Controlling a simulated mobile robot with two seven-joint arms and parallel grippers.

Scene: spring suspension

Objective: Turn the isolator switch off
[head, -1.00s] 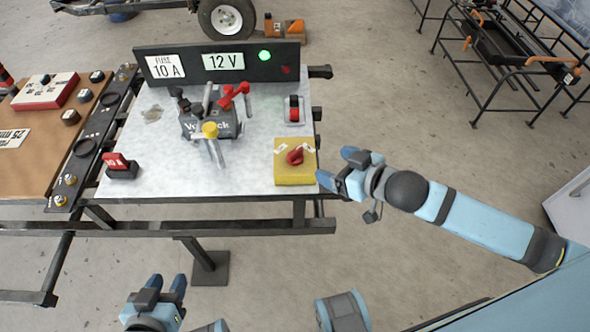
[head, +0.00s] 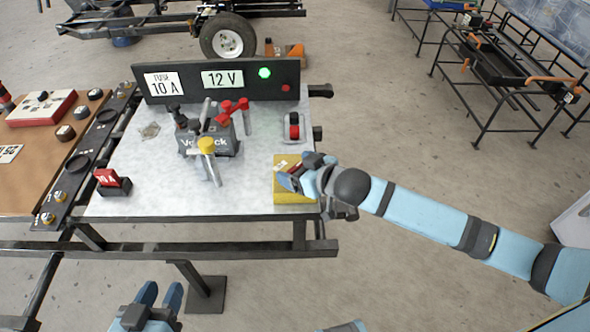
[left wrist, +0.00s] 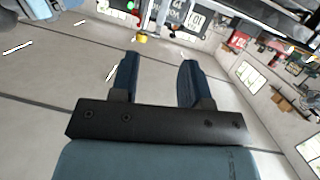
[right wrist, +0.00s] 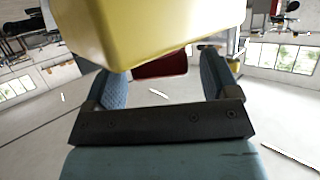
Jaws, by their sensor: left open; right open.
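The isolator switch is a yellow box (head: 292,199) at the right front of the metal-topped bench. In the right wrist view the yellow box (right wrist: 125,30) fills the top, and the red knob (right wrist: 160,66) shows between the open fingers. Whether a finger touches the knob, I cannot tell. My left gripper (head: 160,292) is open and empty, low in front of the bench, and its fingers (left wrist: 160,65) also show in the left wrist view.
A dark panel (head: 190,82) with a 12 V label and a lit green lamp (head: 264,73) stands at the back. A grey battery-like block with levers (head: 225,145) is in the middle. A red-black rocker (head: 294,125) is behind the yellow box.

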